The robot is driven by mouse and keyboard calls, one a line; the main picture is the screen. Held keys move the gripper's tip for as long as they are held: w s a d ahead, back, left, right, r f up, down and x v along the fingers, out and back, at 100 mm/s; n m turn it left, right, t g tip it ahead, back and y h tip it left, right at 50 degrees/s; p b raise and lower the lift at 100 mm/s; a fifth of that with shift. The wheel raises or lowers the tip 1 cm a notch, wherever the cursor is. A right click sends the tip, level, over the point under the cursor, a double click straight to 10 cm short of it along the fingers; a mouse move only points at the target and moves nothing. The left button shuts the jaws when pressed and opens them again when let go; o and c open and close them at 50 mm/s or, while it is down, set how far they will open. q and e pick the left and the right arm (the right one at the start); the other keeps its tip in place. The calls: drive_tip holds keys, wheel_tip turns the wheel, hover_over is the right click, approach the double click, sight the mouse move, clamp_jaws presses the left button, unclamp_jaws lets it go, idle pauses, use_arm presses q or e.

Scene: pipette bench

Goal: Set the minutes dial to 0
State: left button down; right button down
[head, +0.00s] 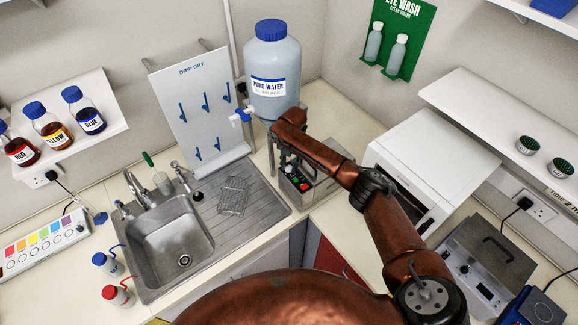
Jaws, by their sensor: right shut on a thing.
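My right arm reaches in from the lower right. Its gripper (285,158) is at the front of a grey metal control box (327,185) below the water bottle. The gripper is shut on a small part there, apparently the minutes dial. The fingers and forearm hide most of that part, and its setting cannot be read. Green and red buttons (301,183) show on the box face just below the gripper. My left gripper is not in view.
A steel sink (180,235) and drip-dry board (193,125) are to the left. A white cabinet (435,145) is right of the box. A grey lidded device (480,265) stands at far right.

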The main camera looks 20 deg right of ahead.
drive_tip(key=shift+w, duration=0.1)
drive_tip(key=c, duration=1.6)
unclamp_jaws()
